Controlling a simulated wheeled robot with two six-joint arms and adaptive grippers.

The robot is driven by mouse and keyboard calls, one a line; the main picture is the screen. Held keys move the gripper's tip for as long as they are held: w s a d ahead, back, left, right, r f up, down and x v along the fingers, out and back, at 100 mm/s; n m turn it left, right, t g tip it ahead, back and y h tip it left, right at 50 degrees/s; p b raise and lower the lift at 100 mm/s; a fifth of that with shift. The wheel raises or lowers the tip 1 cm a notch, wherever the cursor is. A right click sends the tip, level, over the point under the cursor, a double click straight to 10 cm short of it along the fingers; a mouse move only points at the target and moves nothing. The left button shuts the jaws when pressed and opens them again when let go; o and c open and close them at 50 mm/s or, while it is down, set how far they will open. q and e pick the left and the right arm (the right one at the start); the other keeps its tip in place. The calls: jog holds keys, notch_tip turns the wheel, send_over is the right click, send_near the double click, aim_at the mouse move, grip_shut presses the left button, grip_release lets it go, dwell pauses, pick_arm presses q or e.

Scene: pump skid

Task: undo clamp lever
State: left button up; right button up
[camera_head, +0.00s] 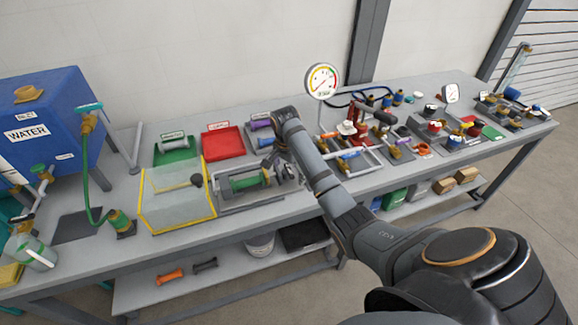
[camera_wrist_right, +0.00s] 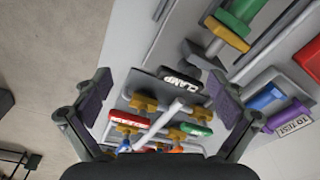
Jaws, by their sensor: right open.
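My right arm reaches in from the lower right over the bench. Its gripper (camera_head: 286,172) is just right of a green cylinder with brass ends (camera_head: 246,182). In the right wrist view the right gripper (camera_wrist_right: 160,98) is open, with dark pads on both sides and nothing gripped. Between and beyond the fingers is a dark piece marked CLAMP (camera_wrist_right: 180,80). A pale grey bar (camera_wrist_right: 160,126) runs slantwise between the fingers, apart from both pads. I cannot tell whether the bar or the dark piece is the lever. In the head view my gripper hides this spot.
A clear box with yellow edges (camera_head: 174,229) stands left of the green cylinder. Green (camera_head: 176,157) and red (camera_head: 222,151) trays lie behind. A round gauge (camera_head: 322,80) stands up behind the arm. Several valves and fittings crowd the bench to the right. A blue water tank (camera_head: 45,110) is far left.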

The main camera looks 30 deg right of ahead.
aim_at(289, 170)
jog(key=w+d+r+m+y, duration=0.1)
jog(key=w+d+r+m, duration=0.3)
jog(key=r, duration=0.4)
jog(key=shift+m+g, duration=0.3)
jog(key=shift+m, duration=0.3)
jog(key=f, duration=0.3)
jog(key=f+p, duration=0.1)
jog(key=f, duration=0.3)
jog(key=a+f, duration=0.1)
jog(key=f, duration=0.2)
jog(key=shift+w+f+p, duration=0.1)
jog(key=shift+f+p, duration=0.25)
jog(key=shift+p, duration=0.05)
jog(key=shift+c, duration=0.4)
jog(key=c, duration=1.1)
jog(key=shift+o, duration=0.2)
